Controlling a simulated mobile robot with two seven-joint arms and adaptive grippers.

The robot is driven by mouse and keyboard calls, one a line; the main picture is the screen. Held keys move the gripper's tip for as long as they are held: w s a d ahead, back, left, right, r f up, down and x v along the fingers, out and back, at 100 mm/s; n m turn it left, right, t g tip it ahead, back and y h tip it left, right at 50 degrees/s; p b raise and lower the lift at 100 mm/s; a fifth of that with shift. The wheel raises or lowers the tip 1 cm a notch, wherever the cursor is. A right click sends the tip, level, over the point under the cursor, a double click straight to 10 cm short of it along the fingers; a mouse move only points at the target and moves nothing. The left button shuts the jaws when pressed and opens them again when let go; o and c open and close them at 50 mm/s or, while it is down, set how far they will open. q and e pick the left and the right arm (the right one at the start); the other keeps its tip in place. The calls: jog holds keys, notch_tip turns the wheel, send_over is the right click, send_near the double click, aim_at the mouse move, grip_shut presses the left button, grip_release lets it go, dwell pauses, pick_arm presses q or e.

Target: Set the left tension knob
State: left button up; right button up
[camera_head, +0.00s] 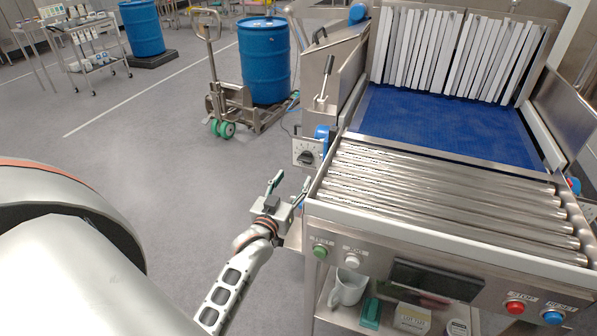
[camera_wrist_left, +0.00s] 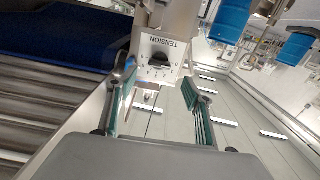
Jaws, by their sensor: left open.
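The left tension knob (camera_head: 306,157) is a small black knob on a pale dial plate, on the left side of the conveyor near the roller section. In the left wrist view the knob (camera_wrist_left: 158,58) sits at the top centre, under the printed word TENSION. My left gripper (camera_head: 288,186) is open and empty, below and a little left of the knob in the head view. In the left wrist view its green-padded fingers (camera_wrist_left: 160,95) stand apart, with the dial plate seen beyond the gap between them. The gripper does not touch the knob. My right gripper is not in view.
Steel rollers (camera_head: 430,200) and a blue belt (camera_head: 440,122) lie right of the knob. A front panel holds a green button (camera_head: 320,252) and a red button (camera_head: 514,307). A pallet truck with a blue drum (camera_head: 264,62) stands behind left. Open floor (camera_head: 170,150) lies left.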

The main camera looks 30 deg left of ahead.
pick_arm(q)
jog(key=shift+v, duration=1.45)
